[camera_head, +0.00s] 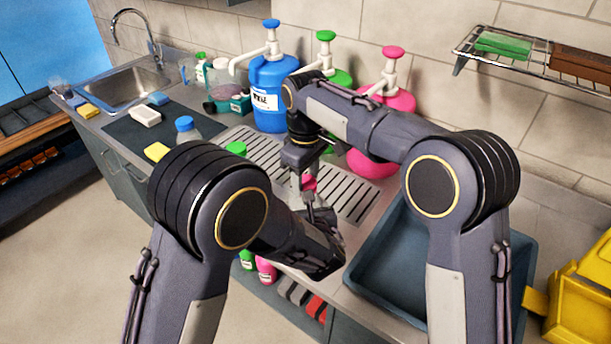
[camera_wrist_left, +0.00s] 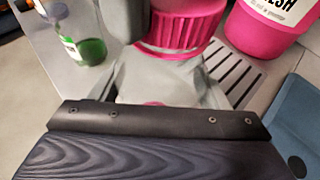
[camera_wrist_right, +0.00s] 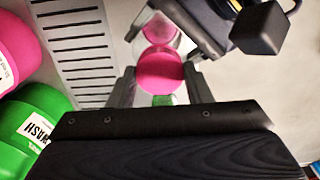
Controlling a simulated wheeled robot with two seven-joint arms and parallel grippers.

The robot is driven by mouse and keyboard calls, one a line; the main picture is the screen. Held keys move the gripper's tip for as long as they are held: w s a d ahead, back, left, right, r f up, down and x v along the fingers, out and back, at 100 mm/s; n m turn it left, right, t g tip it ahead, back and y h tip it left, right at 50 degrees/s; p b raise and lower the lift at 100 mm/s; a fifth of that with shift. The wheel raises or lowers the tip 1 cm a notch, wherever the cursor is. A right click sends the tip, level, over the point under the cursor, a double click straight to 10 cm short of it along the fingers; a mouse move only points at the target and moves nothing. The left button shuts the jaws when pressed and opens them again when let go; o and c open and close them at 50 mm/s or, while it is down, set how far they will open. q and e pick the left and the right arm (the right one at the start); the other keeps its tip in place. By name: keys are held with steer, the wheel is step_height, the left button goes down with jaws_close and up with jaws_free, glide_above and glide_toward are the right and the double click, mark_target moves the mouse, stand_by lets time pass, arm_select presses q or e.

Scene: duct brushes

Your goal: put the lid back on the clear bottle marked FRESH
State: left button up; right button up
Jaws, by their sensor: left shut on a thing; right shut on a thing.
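The pink ribbed lid (camera_wrist_left: 180,30) is between the fingers of my right gripper (camera_head: 303,172), which is shut on it; it also shows in the right wrist view (camera_wrist_right: 160,72). My left gripper (camera_head: 315,208) is shut just below, apparently on the clear bottle (camera_wrist_left: 160,78), a pale see-through shape in the left wrist view. Arms and fingers hide most of the bottle, and its label cannot be read. The lid is at the bottle's top end; whether it touches or is seated cannot be told.
A blue pump jug (camera_head: 268,95), a green one (camera_head: 340,78) and a pink one (camera_head: 372,162) stand along the wall. A bottle with green liquid (camera_wrist_left: 92,50) stands close by. A blue-grey tub (camera_head: 385,285) is at the right; the slatted drainboard (camera_head: 262,150) lies behind the grippers.

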steer(key=m, duration=0.5)
steer(key=shift+m, duration=0.3)
steer(key=m, duration=0.2)
steer(key=shift+m, duration=0.4)
steer(key=m, duration=2.1)
steer(key=shift+m, duration=0.3)
steer(key=m, duration=0.4)
steer(key=shift+m, duration=0.3)
steer(key=o, duration=1)
steer(key=shift+f, duration=0.1)
